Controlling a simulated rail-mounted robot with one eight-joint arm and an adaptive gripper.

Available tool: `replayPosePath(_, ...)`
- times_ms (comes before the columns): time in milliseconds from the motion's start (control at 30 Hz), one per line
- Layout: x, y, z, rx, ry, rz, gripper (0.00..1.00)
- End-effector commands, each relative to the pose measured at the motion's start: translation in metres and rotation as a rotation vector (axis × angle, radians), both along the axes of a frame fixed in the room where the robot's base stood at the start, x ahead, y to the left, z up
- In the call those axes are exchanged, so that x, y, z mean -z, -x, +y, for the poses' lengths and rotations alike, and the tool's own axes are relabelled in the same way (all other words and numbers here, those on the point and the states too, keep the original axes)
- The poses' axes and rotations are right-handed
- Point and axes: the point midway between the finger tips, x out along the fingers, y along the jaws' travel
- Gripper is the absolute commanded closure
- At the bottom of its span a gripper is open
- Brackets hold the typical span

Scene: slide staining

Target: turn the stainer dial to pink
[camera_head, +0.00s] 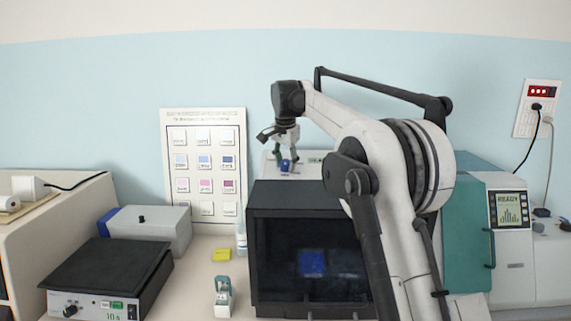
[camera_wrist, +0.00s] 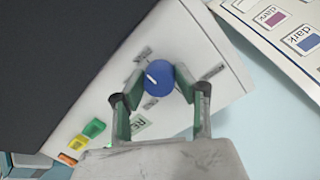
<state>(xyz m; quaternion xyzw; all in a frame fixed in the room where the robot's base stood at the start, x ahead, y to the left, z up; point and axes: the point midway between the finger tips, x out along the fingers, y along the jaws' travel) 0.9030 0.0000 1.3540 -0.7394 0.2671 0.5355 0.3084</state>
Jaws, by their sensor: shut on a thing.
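The stainer dial (camera_wrist: 158,78) is a round blue knob with a white pointer line on the stainer's pale panel (camera_wrist: 205,50). In the wrist view the pointer is aimed to the upper left. My gripper (camera_wrist: 157,84) is shut on the dial, with one finger on each side of it. In the head view my gripper (camera_head: 286,155) reaches down to the blue dial (camera_head: 286,166) on the panel behind the dark box. The small labels around the dial are too blurred to read, and none shows as pink.
A colour chart (camera_head: 203,112) stands against the wall at left. The dark-fronted box (camera_head: 280,195) stands before the dial. Green, yellow and orange buttons (camera_wrist: 94,127) lie near the panel's lower left in the wrist view.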

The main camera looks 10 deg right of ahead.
Motion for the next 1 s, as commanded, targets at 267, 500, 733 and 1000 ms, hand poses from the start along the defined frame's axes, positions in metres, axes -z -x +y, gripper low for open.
replayPosePath(267, 0.000, 0.000, 0.000, 0.000, 0.000, 0.000, 0.61)
replayPosePath(500, 0.000, 0.000, 0.000, -0.001, 0.000, 0.000, 0.52)
replayPosePath(733, -0.009, 0.003, 0.001, -0.001, 0.000, 0.000, 0.52)
replayPosePath(1000, -0.056, 0.016, 0.004, -0.001, 0.000, 0.000, 0.52)
